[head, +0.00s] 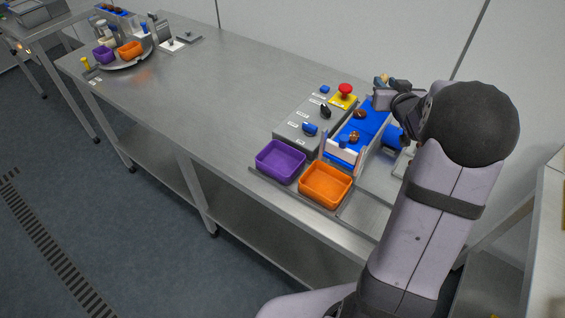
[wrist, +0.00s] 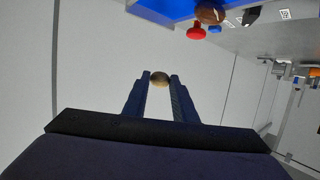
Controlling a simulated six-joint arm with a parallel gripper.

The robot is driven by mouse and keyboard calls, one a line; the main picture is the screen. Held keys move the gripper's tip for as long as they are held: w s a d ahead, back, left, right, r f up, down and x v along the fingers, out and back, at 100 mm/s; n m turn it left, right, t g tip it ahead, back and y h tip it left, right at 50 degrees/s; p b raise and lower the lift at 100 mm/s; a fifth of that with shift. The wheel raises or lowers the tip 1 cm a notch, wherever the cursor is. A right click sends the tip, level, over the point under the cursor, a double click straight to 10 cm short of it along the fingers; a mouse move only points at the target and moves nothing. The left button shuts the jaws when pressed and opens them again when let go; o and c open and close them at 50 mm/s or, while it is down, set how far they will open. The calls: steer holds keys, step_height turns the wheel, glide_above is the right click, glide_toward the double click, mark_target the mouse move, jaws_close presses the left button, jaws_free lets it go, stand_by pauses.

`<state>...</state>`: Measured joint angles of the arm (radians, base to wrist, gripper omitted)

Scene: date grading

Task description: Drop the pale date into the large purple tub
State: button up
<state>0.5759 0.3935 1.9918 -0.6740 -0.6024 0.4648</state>
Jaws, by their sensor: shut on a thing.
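In the head view my gripper (head: 382,83) is raised beyond the far end of the blue belt, and the date is too small there to make out clearly. The large purple tub (head: 281,161) stands at the bench's near edge, well apart from my gripper. No date shows inside it from here.
An orange tub (head: 325,185) stands right of the purple one. Dark dates (head: 359,114) lie on the blue belt (head: 374,117). A grey control box (head: 303,127) with knobs and a red button (head: 345,90) stands beside it. A smaller purple tub (head: 104,54) is far left. Mid-bench is clear.

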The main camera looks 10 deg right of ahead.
steer(key=shift+r+p, duration=0.35)
steer(key=shift+r, duration=0.15)
steer(key=w+a+r+p, duration=0.1)
steer(key=w+a+p, duration=0.2)
steer(key=a+p, duration=0.4)
steer(key=p, duration=0.5)
glide_above(287, 173)
steer(key=shift+a+f, duration=0.1)
steer(key=shift+f, duration=8.1)
